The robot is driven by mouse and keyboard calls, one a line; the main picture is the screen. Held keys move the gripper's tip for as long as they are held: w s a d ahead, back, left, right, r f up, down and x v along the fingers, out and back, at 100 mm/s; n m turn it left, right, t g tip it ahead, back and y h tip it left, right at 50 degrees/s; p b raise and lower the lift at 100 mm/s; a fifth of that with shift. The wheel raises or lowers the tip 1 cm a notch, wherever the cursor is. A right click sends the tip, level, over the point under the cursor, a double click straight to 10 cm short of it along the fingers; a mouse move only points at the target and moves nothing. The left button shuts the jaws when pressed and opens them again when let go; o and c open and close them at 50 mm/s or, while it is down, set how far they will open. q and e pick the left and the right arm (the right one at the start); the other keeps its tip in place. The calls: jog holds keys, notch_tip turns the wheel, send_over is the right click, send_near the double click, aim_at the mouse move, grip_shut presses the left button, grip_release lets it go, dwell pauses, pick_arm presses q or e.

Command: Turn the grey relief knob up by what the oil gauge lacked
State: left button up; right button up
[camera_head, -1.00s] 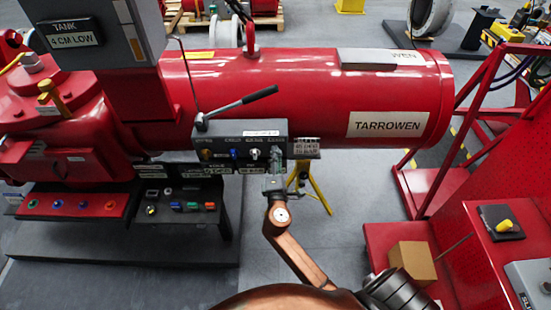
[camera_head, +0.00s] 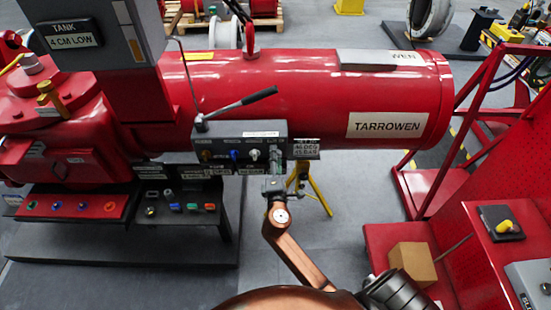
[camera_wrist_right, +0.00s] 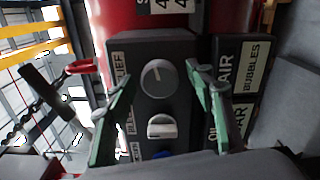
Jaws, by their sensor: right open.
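The grey relief knob (camera_wrist_right: 157,78) shows in the right wrist view on a dark valve block (camera_wrist_right: 181,50), beside a partly hidden label ending in "LIEF". My right gripper (camera_head: 275,164) is at the right end of the block in the head view, and its fingers largely hide the knob there. In the right wrist view, the open green fingers (camera_wrist_right: 160,88) stand on either side of the knob, with visible gaps and nothing held. I cannot tell their depth to the knob. The tank display (camera_head: 75,34) reads "TANK 4 CM LOW". My left gripper is out of view.
A white knob (camera_wrist_right: 162,127) and a blue knob (camera_wrist_right: 163,155) sit close by on the block. A lever (camera_head: 240,106) rises above it. A small sign (camera_head: 305,149) on its right seems to read "45 BAR". A yellow stand (camera_head: 315,190) stands below right.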

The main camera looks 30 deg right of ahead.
jog(key=v, duration=1.2)
jog(key=shift+f, duration=0.1)
notch_tip(320, 180, down, 21)
jog(key=a+g+y, duration=0.1)
jog(key=g+y, duration=0.2)
jog(key=y, duration=0.1)
jog(key=s+f+m+g+y, duration=0.15)
jog(key=s+f, duration=0.35)
jog(key=f, duration=0.6)
jog(key=s+f+m+g+y, duration=0.1)
jog(key=s+f+g, duration=0.25)
jog(key=f, duration=0.75)
jog(key=s+d+f+m+g+y, duration=0.1)
jog(key=s+f+m+g, duration=0.1)
jog(key=s+f, duration=0.6)
jog(key=s+d+f+m+g+y, duration=0.1)
jog(key=s+f+m, duration=0.4)
jog(key=s, duration=1.4)
jog(key=s+d+f+m+g+y, duration=0.1)
jog(key=s+f+m+g, duration=0.2)
jog(key=s+f, duration=0.9)
jog(key=s, duration=0.2)
jog(key=shift+s+d+g, duration=0.2)
jog(key=shift+s+g, duration=0.1)
jog(key=shift+r, duration=0.1)
jog(key=shift+c, duration=0.2)
